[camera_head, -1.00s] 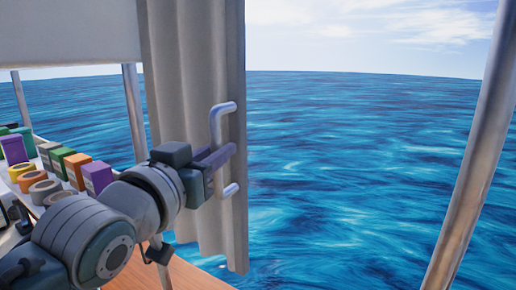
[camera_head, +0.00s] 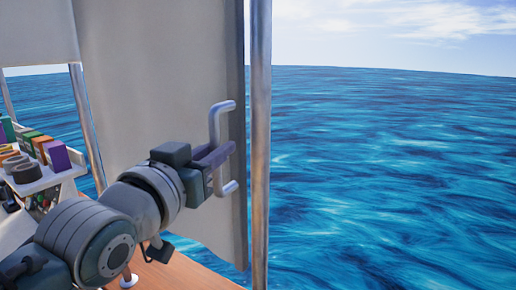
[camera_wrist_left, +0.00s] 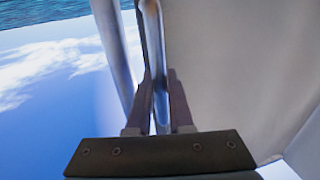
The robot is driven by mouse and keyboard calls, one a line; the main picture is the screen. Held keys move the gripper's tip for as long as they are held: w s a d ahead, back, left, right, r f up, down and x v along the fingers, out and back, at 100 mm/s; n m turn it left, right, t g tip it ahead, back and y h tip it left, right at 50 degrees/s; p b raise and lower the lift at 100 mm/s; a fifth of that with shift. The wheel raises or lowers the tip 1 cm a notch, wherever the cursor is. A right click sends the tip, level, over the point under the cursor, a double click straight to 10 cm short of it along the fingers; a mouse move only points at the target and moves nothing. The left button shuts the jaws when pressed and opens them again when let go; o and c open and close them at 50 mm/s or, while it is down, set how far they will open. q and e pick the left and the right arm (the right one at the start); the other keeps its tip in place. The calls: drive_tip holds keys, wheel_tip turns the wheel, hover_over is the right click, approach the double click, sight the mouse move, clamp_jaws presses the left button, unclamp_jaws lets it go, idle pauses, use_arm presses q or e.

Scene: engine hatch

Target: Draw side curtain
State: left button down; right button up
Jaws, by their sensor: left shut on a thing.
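The side curtain (camera_head: 165,90) is a light grey sheet with a dark trailing edge, now flat and spread in the head view. A curved metal handle (camera_head: 217,115) is fixed near its right edge. In the left wrist view the two fingers (camera_wrist_left: 160,95) straddle the handle bar (camera_wrist_left: 158,45), with the curtain (camera_wrist_left: 235,60) to the right. My right gripper is not in view.
A metal post (camera_head: 260,140) stands just right of the curtain edge. Another post (camera_head: 87,125) is at the left. A white shelf (camera_head: 52,178) with several coloured boxes and rolls stands at the left above a wooden deck (camera_head: 180,272). Open sea lies beyond.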

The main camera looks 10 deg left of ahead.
use_arm(q)
drive_tip(key=c, duration=0.8)
unclamp_jaws()
drive_tip(key=shift+a, duration=0.1)
drive_tip(key=s+a+b, duration=0.1)
drive_tip(key=s+b, duration=0.2)
drive_tip(key=s, duration=0.6)
drive_tip(key=shift+s+a, duration=0.2)
drive_tip(key=shift+s, duration=0.2)
